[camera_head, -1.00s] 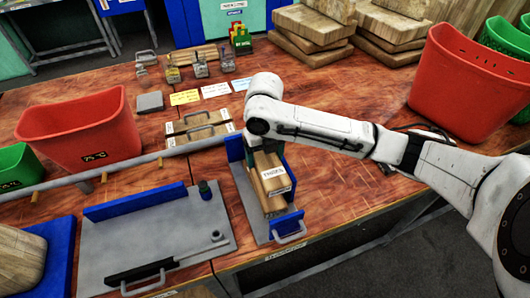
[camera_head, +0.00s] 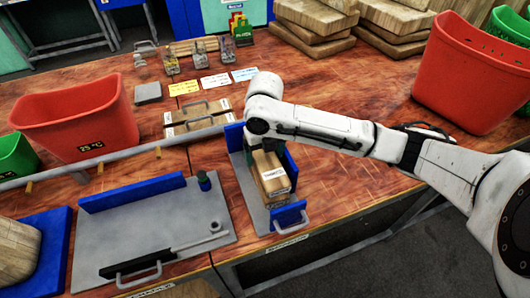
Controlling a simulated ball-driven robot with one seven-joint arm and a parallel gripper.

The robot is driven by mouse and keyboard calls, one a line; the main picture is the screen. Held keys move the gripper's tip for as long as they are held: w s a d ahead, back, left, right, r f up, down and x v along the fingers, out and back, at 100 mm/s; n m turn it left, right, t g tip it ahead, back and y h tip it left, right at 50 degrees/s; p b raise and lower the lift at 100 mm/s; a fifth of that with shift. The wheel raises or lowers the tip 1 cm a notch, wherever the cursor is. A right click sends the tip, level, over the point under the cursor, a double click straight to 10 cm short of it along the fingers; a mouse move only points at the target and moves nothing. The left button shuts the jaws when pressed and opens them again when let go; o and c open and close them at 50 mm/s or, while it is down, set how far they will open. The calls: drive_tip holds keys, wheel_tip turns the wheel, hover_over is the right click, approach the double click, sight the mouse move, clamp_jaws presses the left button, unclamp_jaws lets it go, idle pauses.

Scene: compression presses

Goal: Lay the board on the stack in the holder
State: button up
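The wooden board (camera_head: 275,182) with a white label on its end lies in line with the holder, between its blue end walls. The holder (camera_head: 246,183) has a grey base and a front handle, and stands near the table's front edge. Wood of the stack shows only in part beneath the board, so I cannot tell whether the board rests fully on it. My gripper (camera_head: 277,148) is over the board's far end, mostly hidden by my white wrist. Its fingers are too covered to show whether they grip the board.
A grey plate (camera_head: 150,240) with a blue rail and black handle lies left of the holder. Behind are clamped boards (camera_head: 197,118) and coloured cards (camera_head: 214,81). Red bins stand left (camera_head: 75,122) and right (camera_head: 472,75).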

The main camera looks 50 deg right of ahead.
drive_tip(key=shift+s+f, duration=0.2)
drive_tip(key=shift+f, duration=0.15)
drive_tip(key=shift+d+r, duration=0.1)
drive_tip(key=shift+r, duration=0.2)
wheel_tip(320, 180, up, 11)
drive_tip(key=shift+b, duration=0.4)
drive_tip(key=shift+w+f, duration=0.1)
